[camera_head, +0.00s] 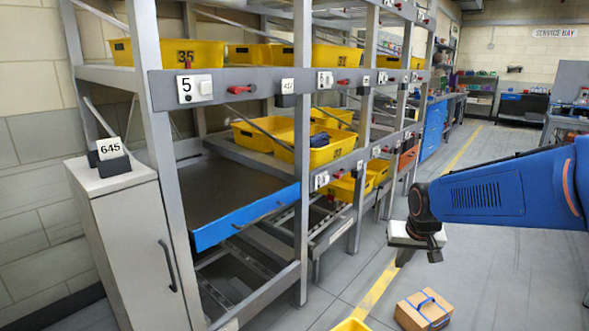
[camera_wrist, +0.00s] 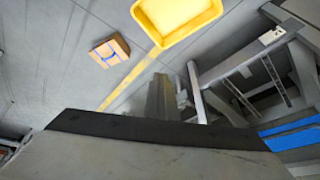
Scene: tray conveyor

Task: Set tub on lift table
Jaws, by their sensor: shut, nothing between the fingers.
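A yellow tub (camera_wrist: 178,18) shows at the top of the wrist view, looking empty and cut off by the frame edge. Its rim also shows at the bottom edge of the head view (camera_head: 350,325). My gripper (camera_head: 434,255) is shut and empty, hanging over the aisle to the right of the rack, apart from the tub.
A cardboard box with a blue strap (camera_head: 424,309) lies on the floor near the tub. The rack holds several yellow tubs (camera_head: 320,150). A grey cabinet (camera_head: 135,240) with a 645 sign stands at the left. Rack posts (camera_head: 300,120) flank the platform.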

